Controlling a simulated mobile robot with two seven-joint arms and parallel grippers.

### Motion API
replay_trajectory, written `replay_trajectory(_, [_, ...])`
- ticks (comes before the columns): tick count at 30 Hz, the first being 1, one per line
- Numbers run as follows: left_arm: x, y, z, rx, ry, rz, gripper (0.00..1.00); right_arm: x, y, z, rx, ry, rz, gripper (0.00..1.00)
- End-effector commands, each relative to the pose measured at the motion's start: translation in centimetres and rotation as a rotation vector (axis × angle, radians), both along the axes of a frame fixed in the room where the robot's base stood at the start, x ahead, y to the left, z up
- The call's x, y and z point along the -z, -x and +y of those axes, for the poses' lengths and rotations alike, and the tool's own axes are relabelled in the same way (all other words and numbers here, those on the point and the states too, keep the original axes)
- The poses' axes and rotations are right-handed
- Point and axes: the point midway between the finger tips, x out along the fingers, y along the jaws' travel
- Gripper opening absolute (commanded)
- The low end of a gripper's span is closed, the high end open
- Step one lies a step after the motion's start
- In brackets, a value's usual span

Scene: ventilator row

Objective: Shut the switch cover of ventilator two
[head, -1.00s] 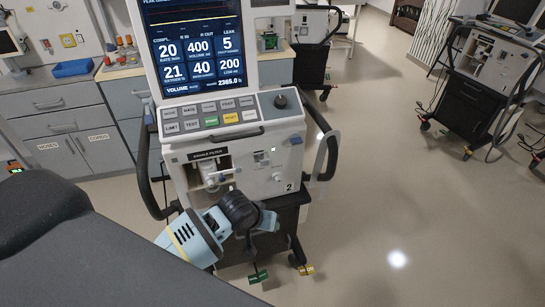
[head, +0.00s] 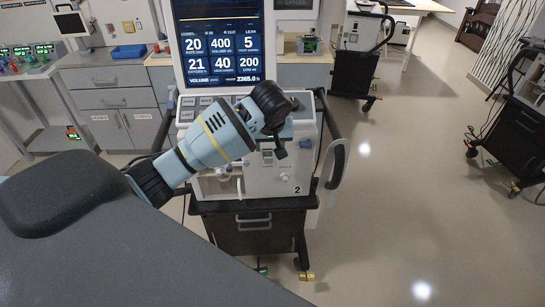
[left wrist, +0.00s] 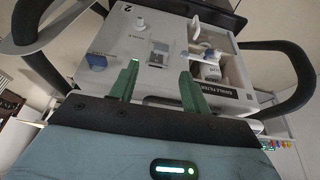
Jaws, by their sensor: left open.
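Ventilator two (head: 300,178) stands ahead, with a "2" on its white front panel. Its switch area (head: 267,157) shows just below my left gripper in the head view. In the left wrist view the panel appears upside down, and the small switch plate with its cover (left wrist: 158,52) lies beyond and between the fingertips. I cannot tell how far the cover is raised. My left gripper (head: 281,146) is in front of the panel. Its green fingers (left wrist: 159,69) are apart with nothing between them. My right gripper is not in view.
A blue knob (left wrist: 96,61) and the exhale filter recess (left wrist: 208,65) flank the switch plate. The ventilator's screen (head: 220,45) is above, and a dark side handle (head: 331,128) is at right. Other ventilators stand farther right.

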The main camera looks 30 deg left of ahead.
Motion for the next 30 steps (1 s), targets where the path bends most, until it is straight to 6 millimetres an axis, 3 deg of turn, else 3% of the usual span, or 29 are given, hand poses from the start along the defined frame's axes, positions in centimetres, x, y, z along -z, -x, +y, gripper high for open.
replay_trajectory(8, [0.5, -0.1, 0.2, -0.002, -0.002, 0.004, 0.47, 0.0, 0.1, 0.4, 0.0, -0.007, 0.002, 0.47])
replay_trajectory(21, [6.0, -2.0, 1.4, -0.001, 0.0, 0.003, 0.47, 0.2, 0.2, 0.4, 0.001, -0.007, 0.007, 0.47])
replay_trajectory(30, [7.2, -2.5, 1.7, 0.0, -0.001, 0.001, 0.47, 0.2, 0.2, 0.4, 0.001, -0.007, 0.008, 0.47])
